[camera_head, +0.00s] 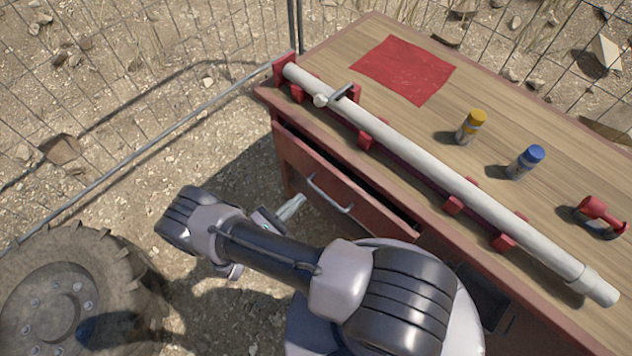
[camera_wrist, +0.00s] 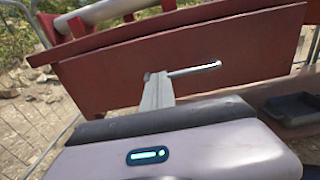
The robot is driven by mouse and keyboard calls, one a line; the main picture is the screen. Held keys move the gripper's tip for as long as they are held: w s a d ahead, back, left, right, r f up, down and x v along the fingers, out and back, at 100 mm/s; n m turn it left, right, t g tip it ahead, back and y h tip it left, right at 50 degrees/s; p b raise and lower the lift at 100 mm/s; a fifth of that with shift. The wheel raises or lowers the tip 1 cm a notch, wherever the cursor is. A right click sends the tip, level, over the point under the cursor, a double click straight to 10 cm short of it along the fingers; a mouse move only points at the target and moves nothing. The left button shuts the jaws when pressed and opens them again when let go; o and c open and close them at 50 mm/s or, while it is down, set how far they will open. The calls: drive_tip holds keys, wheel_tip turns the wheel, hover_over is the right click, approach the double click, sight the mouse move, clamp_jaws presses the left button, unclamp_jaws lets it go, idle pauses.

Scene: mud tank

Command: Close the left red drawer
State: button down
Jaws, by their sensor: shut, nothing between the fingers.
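The left red drawer (camera_head: 345,187) is in the front of the wooden workbench. It stands partly open, with a dark gap along its top edge. Its metal bar handle (camera_head: 330,196) is on the front face. In the wrist view the drawer front (camera_wrist: 240,48) fills the upper part, with the handle (camera_wrist: 195,70) near its middle. My gripper (camera_head: 296,203) is shut and empty, just in front of the drawer face near the handle's left end. In the wrist view its fingertips (camera_wrist: 156,78) overlap the handle's left end; I cannot tell whether they touch.
On the bench top (camera_head: 330,60) a long white pipe (camera_head: 440,175) lies in red holders near the front edge. A red cloth (camera_head: 405,70), a yellow-capped bottle (camera_head: 471,127) and a blue-capped bottle (camera_head: 526,162) are behind it. A wire fence (camera_head: 160,140) and a large tyre (camera_head: 70,290) are left.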

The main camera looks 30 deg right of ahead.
sight(324, 176)
drive_tip(key=b+x, duration=0.1)
drive_tip(key=x, duration=0.7)
drive_tip(key=shift+w+d+f, duration=0.1)
drive_tip(key=shift+d, duration=0.15)
